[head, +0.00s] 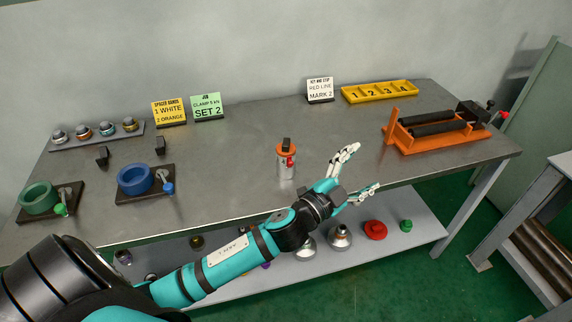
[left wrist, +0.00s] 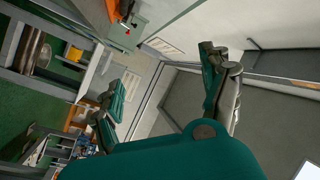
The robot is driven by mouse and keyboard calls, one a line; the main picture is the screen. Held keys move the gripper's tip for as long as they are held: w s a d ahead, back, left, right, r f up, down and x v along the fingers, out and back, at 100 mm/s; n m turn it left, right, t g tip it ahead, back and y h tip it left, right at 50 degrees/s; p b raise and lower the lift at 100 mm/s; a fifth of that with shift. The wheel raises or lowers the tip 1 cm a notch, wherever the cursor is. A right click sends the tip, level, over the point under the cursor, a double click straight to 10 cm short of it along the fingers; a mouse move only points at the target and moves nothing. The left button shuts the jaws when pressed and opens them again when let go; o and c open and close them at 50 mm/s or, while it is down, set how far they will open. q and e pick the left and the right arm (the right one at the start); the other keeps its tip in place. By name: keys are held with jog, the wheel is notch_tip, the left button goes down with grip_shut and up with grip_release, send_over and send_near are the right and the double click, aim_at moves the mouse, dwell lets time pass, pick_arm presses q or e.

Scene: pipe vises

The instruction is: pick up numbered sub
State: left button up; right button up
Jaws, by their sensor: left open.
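Several small metal subs with coloured bands (head: 106,129) stand in a row on a grey rack at the far left of the bench; no numbers are readable on them. A yellow tray (head: 379,91) with spaces marked 1 to 4 sits at the back right and looks empty. My left gripper (head: 366,167) is open and empty near the bench's front edge, right of the silver and orange canister (head: 286,162). In the left wrist view, its spread fingers (left wrist: 170,68) have nothing between them. My right gripper is not in view.
An orange roller stand (head: 436,130) is at the right. Green (head: 39,198) and blue (head: 134,179) ring vises are at the left. Sign cards (head: 207,106) stand at the back. A lower shelf (head: 420,228) holds several coloured parts. The bench middle is mostly clear.

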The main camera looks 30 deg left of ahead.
pick_arm(q)
jog(key=s+d+r+m+g+h, duration=0.2)
jog(key=d+r+m+g+h, duration=0.2)
jog(key=d+r+m+h, duration=0.6)
jog(key=m+g+y+b, duration=0.2)
jog(key=m+g+y, duration=0.9)
jog(key=y, duration=0.5)
send_near(283, 153)
jog(key=shift+m+t, duration=0.3)
jog(key=shift+t, duration=0.1)
jog(key=x, duration=0.3)
jog(key=p+x, duration=0.1)
jog(key=x, duration=0.5)
jog(key=shift+s+f, duration=0.25)
jog(key=shift+s, duration=0.05)
jog(key=p+x, duration=0.1)
jog(key=x, duration=0.4)
jog(key=shift+w+a+f+p, duration=0.15)
jog(key=shift+w+p, duration=0.25)
jog(key=shift+w, duration=0.05)
grip_shut()
